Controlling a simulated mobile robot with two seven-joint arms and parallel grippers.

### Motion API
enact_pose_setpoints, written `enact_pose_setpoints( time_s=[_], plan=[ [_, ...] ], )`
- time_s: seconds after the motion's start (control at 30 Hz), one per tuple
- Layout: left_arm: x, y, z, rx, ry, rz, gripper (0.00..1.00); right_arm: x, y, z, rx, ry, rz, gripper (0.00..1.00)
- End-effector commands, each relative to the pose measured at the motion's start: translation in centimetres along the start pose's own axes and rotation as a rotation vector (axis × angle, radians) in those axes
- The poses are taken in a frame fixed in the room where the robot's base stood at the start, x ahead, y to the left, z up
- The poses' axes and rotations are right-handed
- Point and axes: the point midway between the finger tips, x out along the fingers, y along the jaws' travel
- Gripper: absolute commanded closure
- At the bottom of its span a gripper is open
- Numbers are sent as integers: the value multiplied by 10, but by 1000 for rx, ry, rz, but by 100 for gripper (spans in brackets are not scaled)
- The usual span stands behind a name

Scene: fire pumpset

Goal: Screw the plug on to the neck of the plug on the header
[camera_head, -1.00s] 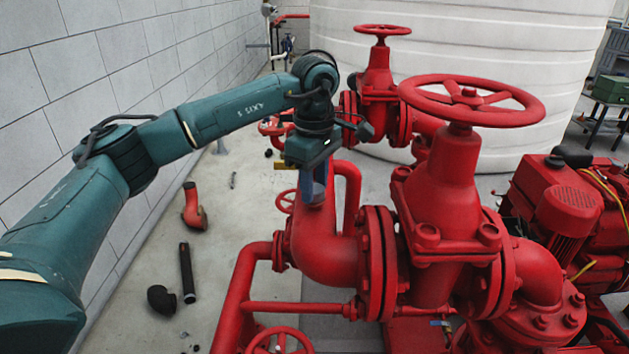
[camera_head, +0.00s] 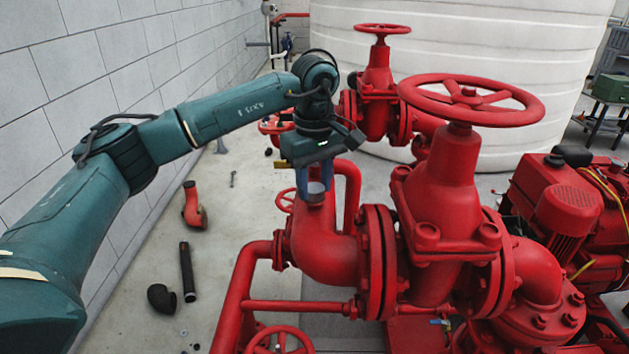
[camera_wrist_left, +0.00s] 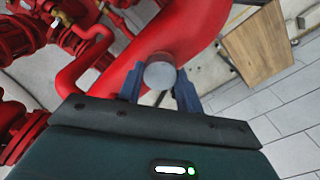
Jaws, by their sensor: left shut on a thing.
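My left gripper (camera_head: 315,190) points down at the red header pipe (camera_head: 322,250), just above its elbow. Its two blue fingers are shut on the plug (camera_head: 316,187), a small grey round piece. In the left wrist view the plug (camera_wrist_left: 160,73) shows its flat round grey face between the fingertips (camera_wrist_left: 158,88), with the red header (camera_wrist_left: 185,30) right behind it. The neck on the header is hidden under the plug and fingers, so I cannot tell whether its thread is engaged. My right gripper is not in view.
A large red valve with a handwheel (camera_head: 470,100) stands close to the right of my gripper. A smaller valve (camera_head: 378,85) is behind. Loose pipe pieces, including a black pipe (camera_head: 187,272), lie on the floor. A wooden board (camera_wrist_left: 257,45) shows in the left wrist view.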

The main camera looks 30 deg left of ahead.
Motion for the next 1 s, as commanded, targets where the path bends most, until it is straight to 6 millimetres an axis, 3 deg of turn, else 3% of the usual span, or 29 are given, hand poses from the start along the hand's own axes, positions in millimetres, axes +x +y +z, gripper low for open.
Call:
enact_pose_setpoints(
  time_s=[0.3,0.57,0.6,0.77,1.0],
  plan=[
    [-2,1,-1,348,3,5,87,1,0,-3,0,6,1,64],
    [-2,1,-1,381,3,5,87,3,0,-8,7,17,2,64],
    [-2,1,-1,381,3,5,63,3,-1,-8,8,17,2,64],
    [-1,0,0,380,2,3,50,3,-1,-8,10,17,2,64],
    [0,0,0,371,0,1,49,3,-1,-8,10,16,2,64]
  ],
)
